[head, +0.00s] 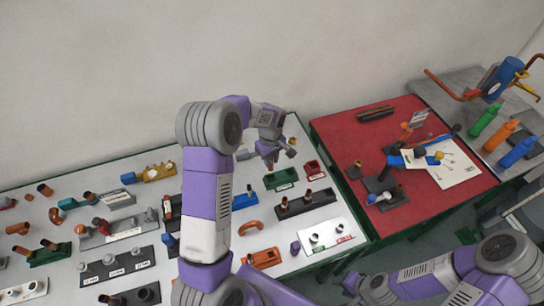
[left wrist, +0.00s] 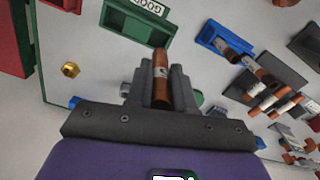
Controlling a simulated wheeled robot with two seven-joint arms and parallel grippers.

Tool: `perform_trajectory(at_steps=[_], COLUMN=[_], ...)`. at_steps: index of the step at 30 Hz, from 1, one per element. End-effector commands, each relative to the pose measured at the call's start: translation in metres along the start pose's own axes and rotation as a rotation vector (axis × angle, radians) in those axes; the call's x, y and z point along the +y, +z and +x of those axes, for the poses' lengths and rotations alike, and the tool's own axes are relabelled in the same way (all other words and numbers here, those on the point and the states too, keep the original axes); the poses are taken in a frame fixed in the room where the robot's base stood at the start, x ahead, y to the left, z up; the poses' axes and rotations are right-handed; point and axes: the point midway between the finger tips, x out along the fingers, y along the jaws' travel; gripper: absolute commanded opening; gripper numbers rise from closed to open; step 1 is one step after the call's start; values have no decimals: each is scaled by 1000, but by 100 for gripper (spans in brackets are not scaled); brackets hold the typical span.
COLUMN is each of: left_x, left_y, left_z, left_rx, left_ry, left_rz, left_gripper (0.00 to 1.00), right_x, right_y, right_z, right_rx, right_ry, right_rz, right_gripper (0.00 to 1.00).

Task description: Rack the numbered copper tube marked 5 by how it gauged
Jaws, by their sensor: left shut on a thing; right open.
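My left gripper (head: 270,160) is shut on a copper tube (left wrist: 160,82), held between the fingers in the left wrist view. No number can be read on it. The gripper is above the white table, just behind a green tray (head: 281,180). In the left wrist view the green tray (left wrist: 136,20) has a label reading GOOD and lies beyond the tube's tip. A red tray (head: 314,168) stands to its right and a blue tray (head: 245,202) to its left; the blue one (left wrist: 222,44) holds a copper tube. My right gripper (head: 358,285) is open at the lower edge, low beside the tables.
A dark rack (head: 306,204) with copper tubes stands in front of the green tray. A white gauge-like plate (head: 325,238) with posts is nearer. Several fittings and blocks crowd the left of the table. A brass nut (left wrist: 70,70) lies behind.

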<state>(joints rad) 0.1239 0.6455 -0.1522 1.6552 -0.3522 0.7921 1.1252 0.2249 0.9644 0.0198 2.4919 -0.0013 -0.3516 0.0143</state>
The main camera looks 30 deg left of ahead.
Motion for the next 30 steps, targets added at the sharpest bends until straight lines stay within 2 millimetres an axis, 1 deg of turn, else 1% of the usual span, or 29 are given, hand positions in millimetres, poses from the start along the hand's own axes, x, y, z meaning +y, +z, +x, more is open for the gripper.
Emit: perform_trajectory(at_steps=[4, 8, 18, 21, 30], left_x=[1, 0, 0, 0, 0], left_y=[2, 2, 2, 2, 2], left_z=[0, 9, 42, 47, 48], left_rx=[1, 0, -1, 0, 0], left_ry=[0, 0, -1, 0, 1], left_rz=[2, 0, 0, 0, 0], left_gripper=[0, 0, 0, 0, 0], right_x=[1, 3, 11, 13, 13], right_y=[-1, -1, -2, -2, -2], right_z=[2, 8, 31, 34, 34], right_rx=[2, 2, 2, 2, 1], right_ry=[0, 0, 0, 0, 0], right_rz=[0, 0, 0, 0, 0], right_gripper=[43, 43, 43, 43, 43])
